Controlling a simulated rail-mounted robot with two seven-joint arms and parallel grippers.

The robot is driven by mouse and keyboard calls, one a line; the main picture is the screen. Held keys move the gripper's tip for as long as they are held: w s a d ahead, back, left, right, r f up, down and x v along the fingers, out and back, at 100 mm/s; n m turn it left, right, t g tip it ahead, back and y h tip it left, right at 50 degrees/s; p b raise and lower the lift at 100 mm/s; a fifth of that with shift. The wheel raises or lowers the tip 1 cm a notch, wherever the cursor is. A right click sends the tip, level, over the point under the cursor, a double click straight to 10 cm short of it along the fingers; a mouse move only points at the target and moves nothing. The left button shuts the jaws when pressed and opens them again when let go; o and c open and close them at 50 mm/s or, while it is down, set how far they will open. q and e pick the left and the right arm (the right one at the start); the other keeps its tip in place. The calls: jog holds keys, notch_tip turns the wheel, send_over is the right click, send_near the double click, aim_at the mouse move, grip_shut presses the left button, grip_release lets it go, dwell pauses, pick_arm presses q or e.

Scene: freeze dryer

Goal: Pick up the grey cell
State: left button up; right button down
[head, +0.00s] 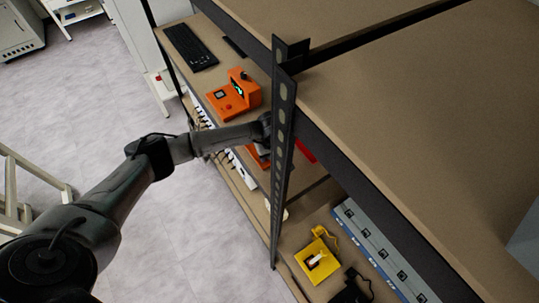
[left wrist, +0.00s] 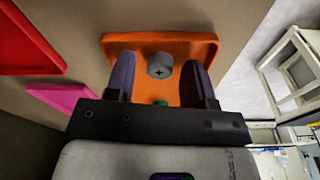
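The grey cell (left wrist: 160,66) is a small round piece with a plus mark on its end, on an orange tray (left wrist: 205,47) in the left wrist view. My left gripper (left wrist: 158,77) is open, with one dark finger on each side of the cell and visible gaps between. In the head view my left arm reaches to the shelf and the gripper is mostly hidden behind the dark post. Part of the orange tray (head: 257,156) shows below it; the cell is hidden there. My right gripper is in neither view.
The perforated dark post (head: 281,150) stands close to my left gripper. A red tray (left wrist: 28,42) and a pink tray (left wrist: 62,96) lie beside the orange one. An orange device (head: 235,95), a keyboard (head: 190,46) and a yellow box (head: 316,262) sit along the shelf.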

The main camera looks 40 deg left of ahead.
pick_arm(q)
jog(key=c, duration=0.8)
jog(key=shift+r, duration=0.1)
